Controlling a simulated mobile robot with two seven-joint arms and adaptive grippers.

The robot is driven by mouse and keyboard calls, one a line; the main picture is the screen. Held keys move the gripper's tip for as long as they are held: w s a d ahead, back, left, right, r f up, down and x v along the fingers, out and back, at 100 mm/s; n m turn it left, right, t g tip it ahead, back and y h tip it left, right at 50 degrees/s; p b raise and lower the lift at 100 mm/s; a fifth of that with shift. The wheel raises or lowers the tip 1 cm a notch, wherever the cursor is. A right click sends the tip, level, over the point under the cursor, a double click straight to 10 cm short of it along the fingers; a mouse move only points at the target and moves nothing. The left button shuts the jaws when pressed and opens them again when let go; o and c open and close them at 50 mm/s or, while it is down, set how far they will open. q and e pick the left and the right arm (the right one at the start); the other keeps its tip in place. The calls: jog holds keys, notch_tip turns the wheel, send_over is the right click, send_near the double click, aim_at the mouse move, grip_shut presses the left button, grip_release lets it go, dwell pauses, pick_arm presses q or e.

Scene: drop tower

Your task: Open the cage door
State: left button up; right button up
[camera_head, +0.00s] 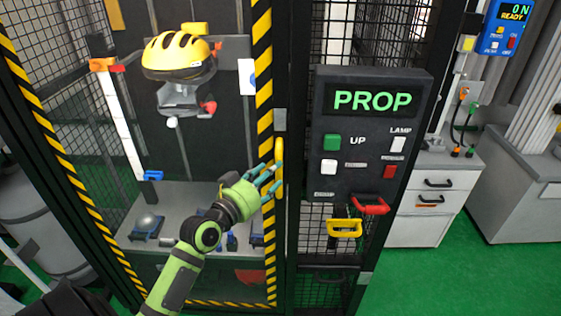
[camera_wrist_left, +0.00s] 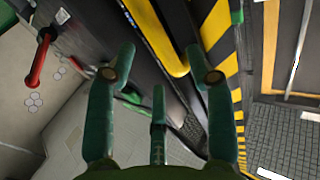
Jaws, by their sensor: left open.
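The cage door (camera_head: 264,75) has a yellow-and-black striped frame and looks closed against the dark post on its right. Its upright yellow handle (camera_head: 278,150) sits on the right edge of the door. My left gripper (camera_head: 273,180) is open at the lower part of the handle. In the left wrist view the yellow handle (camera_wrist_left: 160,38) runs down into the space between the spread fingers of my left gripper (camera_wrist_left: 160,76). I cannot tell whether any finger touches it. My right gripper is not in view.
A dark control panel (camera_head: 365,97) reading PROP stands just right of the door. Red (camera_head: 370,206) and yellow (camera_head: 344,228) handles stick out below it. Inside the cage a yellow helmet (camera_head: 178,54) hangs above a grey bench (camera_head: 180,192). Green floor lies open at the lower right.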

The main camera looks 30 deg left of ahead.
pick_arm(q)
jog(key=w+p, duration=0.1)
jog(key=w, duration=0.4)
jog(key=shift+d, duration=0.15)
grip_shut()
